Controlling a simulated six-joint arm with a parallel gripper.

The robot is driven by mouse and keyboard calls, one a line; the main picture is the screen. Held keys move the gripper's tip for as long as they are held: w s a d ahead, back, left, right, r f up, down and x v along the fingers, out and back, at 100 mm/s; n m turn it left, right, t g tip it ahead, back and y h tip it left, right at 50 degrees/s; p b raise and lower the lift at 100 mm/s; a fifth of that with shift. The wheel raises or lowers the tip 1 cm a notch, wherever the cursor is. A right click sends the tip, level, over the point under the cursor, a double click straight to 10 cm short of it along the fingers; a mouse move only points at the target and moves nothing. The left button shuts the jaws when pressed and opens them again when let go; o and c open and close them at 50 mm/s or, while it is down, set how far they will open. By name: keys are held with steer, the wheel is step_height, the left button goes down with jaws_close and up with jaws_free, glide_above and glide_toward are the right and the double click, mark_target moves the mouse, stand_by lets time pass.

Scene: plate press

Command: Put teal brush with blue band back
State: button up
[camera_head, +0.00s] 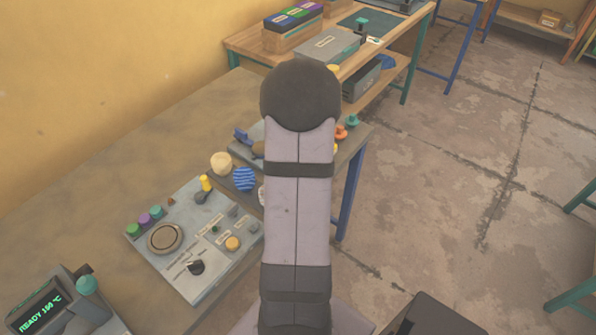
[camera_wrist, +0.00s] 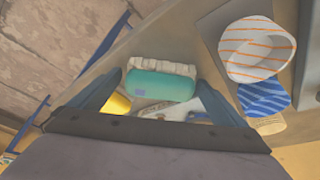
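The teal brush (camera_wrist: 160,86), with a small blue band patch and pale bristles (camera_wrist: 162,66), lies across the space between my fingertips in the wrist view. My gripper (camera_wrist: 160,80) has one finger at each end of the brush, and the brush fills the gap, so it looks gripped. In the head view my arm hides the gripper and brush.
A control panel (camera_head: 180,270) lies nearer. Floor drops away beyond the table edge.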

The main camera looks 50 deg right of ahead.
steer(key=shift+r, duration=0.1)
steer(key=shift+s+a+r, duration=0.1)
steer(key=shift+r, duration=0.35)
steer(key=v, duration=1.1)
